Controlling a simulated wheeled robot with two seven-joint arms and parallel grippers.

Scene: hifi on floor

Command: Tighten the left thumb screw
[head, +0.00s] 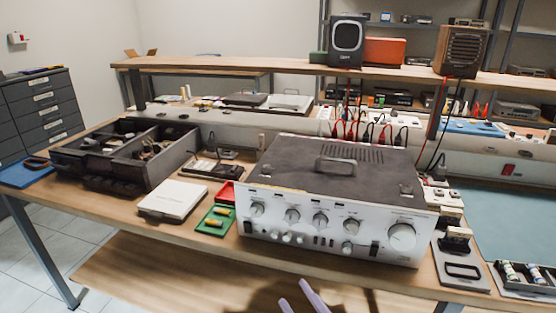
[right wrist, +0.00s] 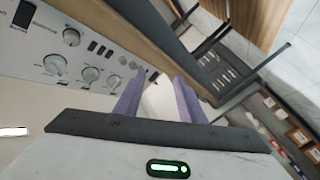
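The hifi amplifier (head: 330,221) stands on the workbench, with a silver front and a dark top with a handle (head: 336,166). Small dark fittings sit near the top's front corners, a left one (head: 267,171) and a right one (head: 406,189). They may be the thumb screws, but they are too small to tell. My right gripper (head: 293,292) shows two purple fingertips in front of the bench's front edge, below the amplifier. In the right wrist view, its fingers (right wrist: 158,97) are apart, with nothing clearly held, and the amplifier's knobs show at left. My left gripper is not in view.
A dark divided organiser (head: 165,163) is farther left. A grey holder (head: 460,268) stands at right. Cables hang behind the amplifier.

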